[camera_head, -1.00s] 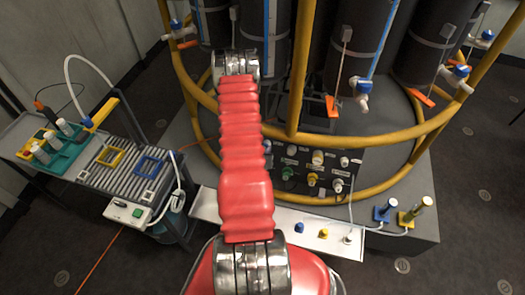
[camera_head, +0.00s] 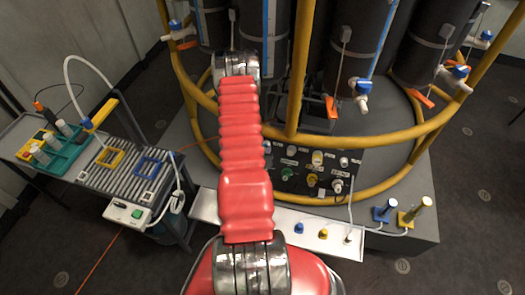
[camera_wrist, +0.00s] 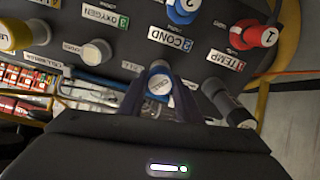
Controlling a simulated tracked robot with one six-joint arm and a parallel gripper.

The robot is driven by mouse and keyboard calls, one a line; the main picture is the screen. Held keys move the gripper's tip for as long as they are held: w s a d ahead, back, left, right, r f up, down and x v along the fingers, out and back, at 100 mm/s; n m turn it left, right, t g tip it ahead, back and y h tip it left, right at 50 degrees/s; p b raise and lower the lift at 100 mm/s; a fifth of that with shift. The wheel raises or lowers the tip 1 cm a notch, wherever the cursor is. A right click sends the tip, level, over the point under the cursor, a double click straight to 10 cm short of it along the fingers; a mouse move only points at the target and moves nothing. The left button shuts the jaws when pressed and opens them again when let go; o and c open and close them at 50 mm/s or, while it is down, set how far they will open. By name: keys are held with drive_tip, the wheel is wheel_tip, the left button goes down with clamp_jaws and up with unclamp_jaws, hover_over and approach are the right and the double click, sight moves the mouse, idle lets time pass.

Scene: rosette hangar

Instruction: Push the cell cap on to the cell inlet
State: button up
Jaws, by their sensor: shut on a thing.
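My gripper (camera_wrist: 160,102) shows in the wrist view, its two dark fingers closed on the cell cap (camera_wrist: 160,83). The cap has a pale round end with small dark lettering and sits between the fingertips, close to the lower edge of the dark connector panel (camera_wrist: 125,38). The cell inlet cannot be made out; the cap and fingers cover what lies behind them, so I cannot tell whether the cap touches it. In the head view my red arm hides the gripper and the cap.
In the wrist view a grey knob (camera_wrist: 96,52), a blue connector (camera_wrist: 184,10) and a red connector (camera_wrist: 262,36) stand out from the panel. A dark cylinder (camera_wrist: 226,100) is just right of my fingers. In the head view a yellow rail (camera_head: 400,137) rings the stand.

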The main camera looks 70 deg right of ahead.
drive_tip(key=o, duration=1.1)
drive_tip(key=shift+a+r, duration=0.1)
drive_tip(key=shift+a, duration=0.05)
drive_tip(key=v, duration=1.3)
drive_tip(key=shift+a, duration=0.2)
drive_tip(key=shift+s+r, duration=0.1)
